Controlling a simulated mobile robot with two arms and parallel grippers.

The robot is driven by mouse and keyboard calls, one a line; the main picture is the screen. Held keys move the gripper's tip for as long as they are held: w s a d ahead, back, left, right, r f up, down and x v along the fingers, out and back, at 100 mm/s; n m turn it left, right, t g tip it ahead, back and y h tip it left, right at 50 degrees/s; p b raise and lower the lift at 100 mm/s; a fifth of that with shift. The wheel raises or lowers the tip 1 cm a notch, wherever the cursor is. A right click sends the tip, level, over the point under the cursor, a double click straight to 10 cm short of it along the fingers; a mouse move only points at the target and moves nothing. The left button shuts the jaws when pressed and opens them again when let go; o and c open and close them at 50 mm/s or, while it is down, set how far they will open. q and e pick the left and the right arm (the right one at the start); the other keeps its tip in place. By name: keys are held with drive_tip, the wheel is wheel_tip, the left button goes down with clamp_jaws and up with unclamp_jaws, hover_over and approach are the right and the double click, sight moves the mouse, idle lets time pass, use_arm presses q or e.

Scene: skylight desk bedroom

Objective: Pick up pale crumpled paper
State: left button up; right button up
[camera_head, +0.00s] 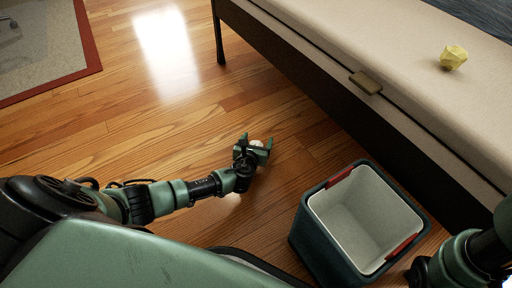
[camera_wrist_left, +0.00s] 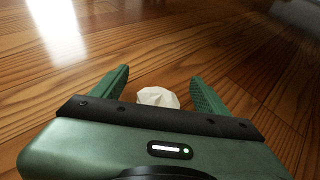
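The pale crumpled paper (camera_wrist_left: 158,97) lies between the two spread green fingers of my left gripper (camera_wrist_left: 160,88) in the left wrist view, close to the palm. In the head view the paper (camera_head: 256,143) is a small white patch, partly hidden by the left gripper (camera_head: 258,145), which is low over the wooden floor. The left fingers are apart, with a gap visible on each side of the paper. Part of my right arm shows at the lower right of the head view, but its fingers cannot be made out.
An open bin (camera_head: 322,222) with a white inside and red handles stands on the floor right of the left gripper. A bed (camera_head: 400,62) bears a yellow crumpled paper (camera_head: 453,57). A red-edged rug (camera_head: 50,75) lies at upper left. The wooden floor between is clear.

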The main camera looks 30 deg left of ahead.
use_arm(q)
drive_tip(key=c, duration=1)
drive_tip(key=shift+c, duration=0.2)
